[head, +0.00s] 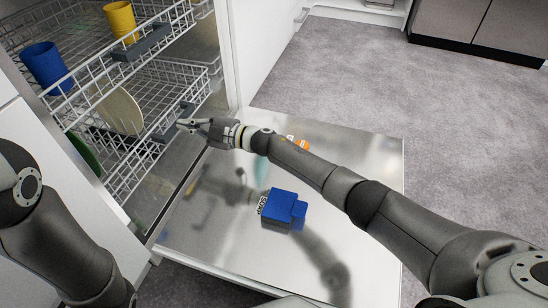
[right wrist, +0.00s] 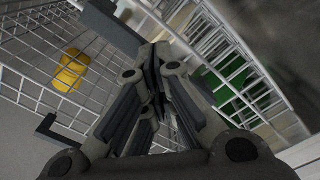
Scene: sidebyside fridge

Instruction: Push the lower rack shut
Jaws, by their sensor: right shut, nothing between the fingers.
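The lower rack (head: 131,171) is a wire basket, pulled at least partly out over the open door. It holds a cream plate (head: 121,108) and a green plate (head: 82,150), which also shows in the right wrist view (right wrist: 216,90). A grey handle (head: 165,131) is on its front side. My right gripper (head: 183,124) is shut and empty, with its fingertips at the handle and front wires; I cannot tell whether they touch. The shut fingers also show in the right wrist view (right wrist: 153,72). My left arm shows at the left edge, but its gripper is out of view.
The upper rack (head: 92,68) is also out, above the lower one, with a blue cup (head: 44,67) and a yellow cup (head: 120,21). The open door (head: 350,150) lies flat, bearing a blue box (head: 283,208) and a small orange object (head: 301,143) partly behind my arm. Grey floor lies right.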

